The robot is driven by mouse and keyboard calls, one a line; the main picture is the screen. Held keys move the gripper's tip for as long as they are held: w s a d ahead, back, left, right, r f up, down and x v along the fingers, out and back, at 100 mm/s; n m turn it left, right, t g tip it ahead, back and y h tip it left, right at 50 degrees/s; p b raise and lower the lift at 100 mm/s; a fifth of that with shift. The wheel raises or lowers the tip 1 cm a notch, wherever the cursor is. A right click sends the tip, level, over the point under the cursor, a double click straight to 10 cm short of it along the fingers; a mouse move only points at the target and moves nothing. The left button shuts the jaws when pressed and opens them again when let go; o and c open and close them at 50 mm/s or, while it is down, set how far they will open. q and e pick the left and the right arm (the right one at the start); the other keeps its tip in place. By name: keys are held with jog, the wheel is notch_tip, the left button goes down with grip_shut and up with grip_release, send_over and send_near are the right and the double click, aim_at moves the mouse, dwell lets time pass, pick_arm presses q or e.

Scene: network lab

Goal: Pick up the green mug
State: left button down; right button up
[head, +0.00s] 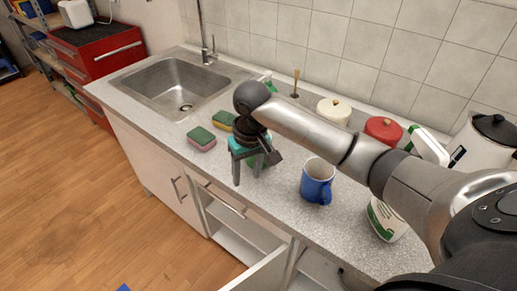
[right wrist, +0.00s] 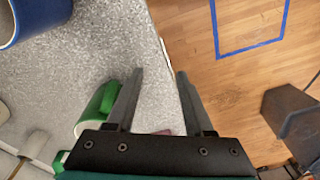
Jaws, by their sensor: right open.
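The green mug (right wrist: 95,115) stands on the grey speckled counter (right wrist: 105,40). In the right wrist view it shows beside the left finger of my right gripper (right wrist: 160,85), partly hidden by that finger and the gripper body. In the head view, my right gripper (head: 247,178) is over the counter's front part, and it hides most of the mug; only a bit of green (head: 256,160) shows behind the fingers. The jaws are open, with nothing seen between them. My left gripper is in neither view.
A blue mug (head: 317,181) stands to the right of the gripper. Two sponges (head: 201,138) lie to its left, near the sink (head: 180,85). White (head: 334,108) and red-lidded (head: 383,130) containers stand behind my arm. A cabinet door (head: 262,274) below is open.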

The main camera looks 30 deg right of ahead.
aim_at(264, 164)
jog(key=w+d+r+m, duration=0.2)
jog(key=d+r+m, duration=0.1)
jog(key=d+r, duration=0.5)
jog(key=shift+g+h, duration=0.3)
jog(key=shift+g, duration=0.1)
jog(key=f, duration=0.3)
jog(key=a+f, duration=0.1)
jog(key=f, duration=0.1)
jog(key=f+b, duration=0.1)
jog(key=f, duration=0.2)
jog(key=shift+a+f, duration=0.2)
jog(key=shift+f, duration=0.15)
jog(key=f, duration=0.3)
jog(key=f+b, duration=0.1)
jog(key=f, duration=0.1)
jog(key=shift+w+f, duration=0.1)
jog(key=shift+w, duration=0.25)
grip_shut()
